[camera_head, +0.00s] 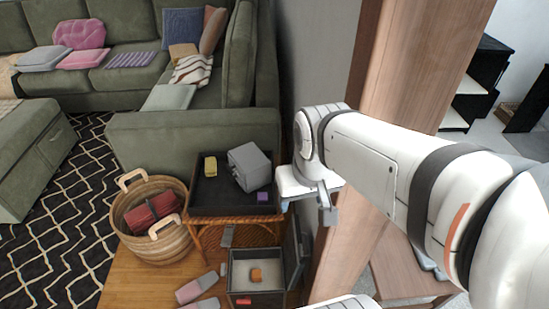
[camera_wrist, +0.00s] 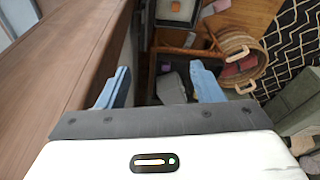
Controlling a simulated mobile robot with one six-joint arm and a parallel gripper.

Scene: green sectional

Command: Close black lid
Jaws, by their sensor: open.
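A black open box (camera_head: 240,297) stands on the wooden floor at the bottom middle of the head view, with an orange object (camera_head: 256,275) inside. Its black lid (camera_head: 294,252) stands raised on the box's right side. In the wrist view the box is cut off at the top edge, with the lid (camera_wrist: 147,22) as a dark strip at its left. My gripper (camera_head: 306,206) is open and empty, above the box and lid and apart from them. Its two blue-tipped fingers (camera_wrist: 161,88) are spread wide in the wrist view.
A wicker table with a black top (camera_head: 217,205) holds a grey container (camera_head: 249,166), a yellow object (camera_head: 210,166) and a purple block (camera_head: 263,197). A woven basket (camera_head: 150,222) stands left. A wooden post (camera_head: 388,80) rises close beside my arm. Pink-grey items (camera_head: 197,288) lie left of the box.

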